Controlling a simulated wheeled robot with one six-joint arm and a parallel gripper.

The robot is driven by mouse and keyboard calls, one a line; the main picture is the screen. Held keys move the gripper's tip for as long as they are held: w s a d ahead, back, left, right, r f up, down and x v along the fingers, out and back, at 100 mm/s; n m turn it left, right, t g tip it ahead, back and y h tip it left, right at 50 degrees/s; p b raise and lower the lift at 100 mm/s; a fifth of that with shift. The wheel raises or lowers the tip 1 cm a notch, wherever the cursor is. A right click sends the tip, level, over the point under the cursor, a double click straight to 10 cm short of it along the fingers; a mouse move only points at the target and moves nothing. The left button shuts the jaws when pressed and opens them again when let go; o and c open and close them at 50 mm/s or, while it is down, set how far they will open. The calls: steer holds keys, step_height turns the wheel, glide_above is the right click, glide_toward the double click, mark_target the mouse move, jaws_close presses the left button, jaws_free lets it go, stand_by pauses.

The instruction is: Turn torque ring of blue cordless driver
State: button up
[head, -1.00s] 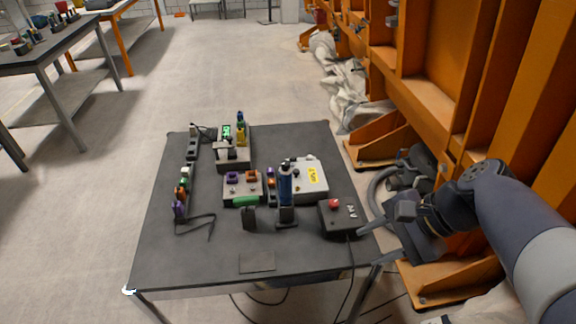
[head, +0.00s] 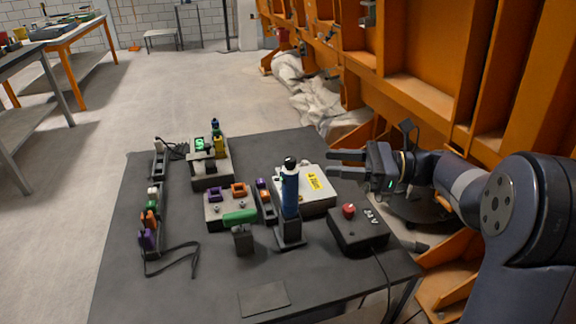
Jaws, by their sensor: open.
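The blue cordless driver (head: 290,194) stands upright in a dark holder (head: 290,235) near the middle of the table. Its black top end (head: 290,164) points up; I cannot make out the torque ring clearly at this size. My gripper (head: 331,163) is to the right of the driver's top, pointing left toward it. Its two fingers are apart with nothing between them. The fingertips look apart from the driver.
A white box with a yellow label (head: 313,185) lies behind the driver. A dark box with a red button (head: 349,211) stands at right. A green-handled tool (head: 240,217) stands at left. An orange frame (head: 430,85) borders the right side. The table's front left (head: 150,295) is clear.

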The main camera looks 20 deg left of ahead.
mark_target(290, 158)
steer(key=a, duration=0.3)
steer(key=s+a, duration=0.1)
steer(key=a, duration=0.2)
steer(key=a+b, duration=0.1)
steer(key=a, duration=0.3)
steer(key=shift+s, duration=0.35)
steer(key=shift+c, duration=0.4)
jaws_close()
